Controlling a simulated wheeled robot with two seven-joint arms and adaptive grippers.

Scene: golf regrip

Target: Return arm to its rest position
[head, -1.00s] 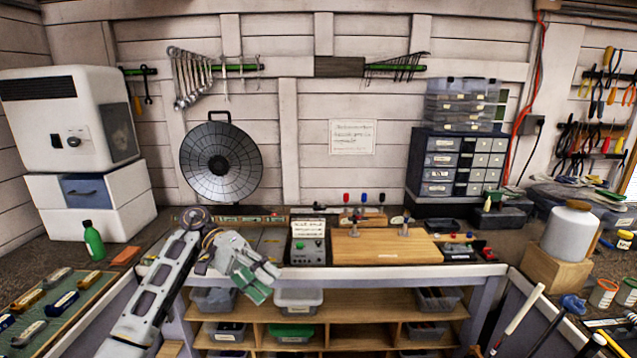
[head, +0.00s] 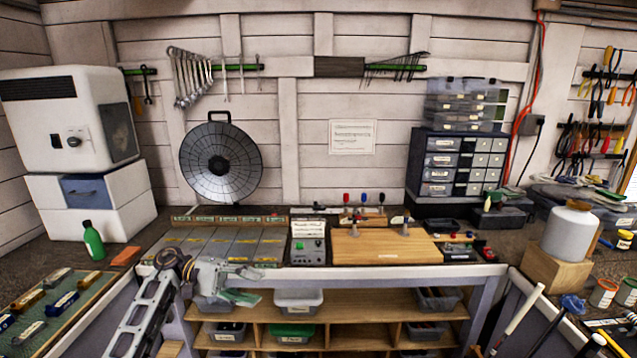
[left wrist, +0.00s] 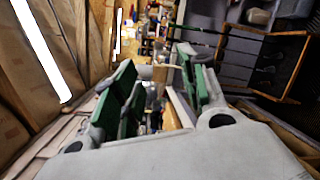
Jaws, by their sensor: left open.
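My left arm comes in from the lower left in the head view. My left gripper (head: 243,288) hangs in front of the bench's front edge, over the open shelves, and points to the right. In the left wrist view my left gripper (left wrist: 165,90) shows its green-padded fingers apart, with nothing held between them. My right gripper does not show in the head view.
The bench holds a grey sectioned tray (head: 222,247), a control box (head: 308,245) and a wooden board (head: 375,248). Bins (head: 298,300) sit on the shelves below. A green bottle (head: 93,241) stands at left. Golf clubs (head: 518,318) lean at right.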

